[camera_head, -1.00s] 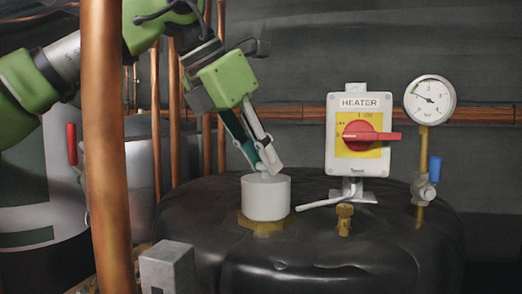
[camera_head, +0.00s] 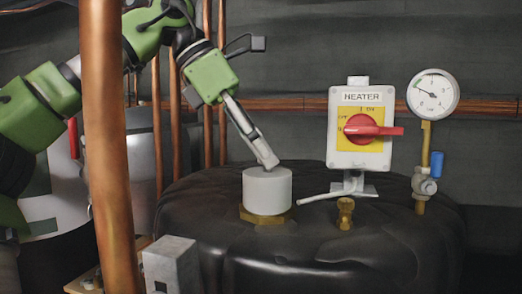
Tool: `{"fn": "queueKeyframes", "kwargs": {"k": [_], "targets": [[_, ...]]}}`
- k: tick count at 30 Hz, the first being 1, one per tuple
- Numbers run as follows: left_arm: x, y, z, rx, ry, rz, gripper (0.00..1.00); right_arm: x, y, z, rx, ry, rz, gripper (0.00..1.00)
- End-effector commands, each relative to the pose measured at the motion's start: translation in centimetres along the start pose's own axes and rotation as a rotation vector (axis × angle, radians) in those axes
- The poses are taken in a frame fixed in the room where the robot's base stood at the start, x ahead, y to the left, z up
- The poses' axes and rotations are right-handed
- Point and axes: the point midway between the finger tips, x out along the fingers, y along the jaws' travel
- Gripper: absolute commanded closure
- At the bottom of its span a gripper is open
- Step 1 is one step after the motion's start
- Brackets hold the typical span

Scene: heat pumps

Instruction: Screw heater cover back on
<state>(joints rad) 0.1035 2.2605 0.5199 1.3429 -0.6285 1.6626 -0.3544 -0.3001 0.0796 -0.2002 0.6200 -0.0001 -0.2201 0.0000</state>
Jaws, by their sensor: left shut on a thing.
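The white cylindrical heater cover (camera_head: 267,195) stands upright on a brass hex fitting (camera_head: 264,217) on top of the black tank (camera_head: 320,252). My left gripper (camera_head: 270,164) comes down from the upper left, with its fingertips at the top of the cover. Its fingers look closed together, one hiding the other, and are shut at the cover's top. The exact contact is hard to see. My right gripper is not in view.
A vertical copper pipe (camera_head: 105,150) stands in front of my left arm. The HEATER switch box (camera_head: 361,128) with a red knob and a pressure gauge (camera_head: 433,94) stand to the right. A grey box (camera_head: 171,265) is at the front left.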

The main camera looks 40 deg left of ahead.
Motion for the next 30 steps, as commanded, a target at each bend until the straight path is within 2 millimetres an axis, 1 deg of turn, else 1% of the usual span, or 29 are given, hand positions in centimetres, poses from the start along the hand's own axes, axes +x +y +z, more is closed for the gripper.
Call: {"fn": "queueKeyframes", "kwargs": {"k": [9,11,18,30], "targets": [[-0.17,0.13,0.18,0.018,-0.008,-0.008,1.00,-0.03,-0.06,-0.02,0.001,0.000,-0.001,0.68],[-0.11,0.21,0.18,0.048,-0.006,-0.032,1.00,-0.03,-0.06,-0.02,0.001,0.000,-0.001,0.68],[-0.11,0.44,0.25,0.234,-0.006,-0.157,1.00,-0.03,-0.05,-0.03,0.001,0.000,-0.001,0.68],[-0.12,0.48,0.28,0.284,-0.006,-0.190,1.00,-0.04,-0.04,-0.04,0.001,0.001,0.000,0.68]]}}
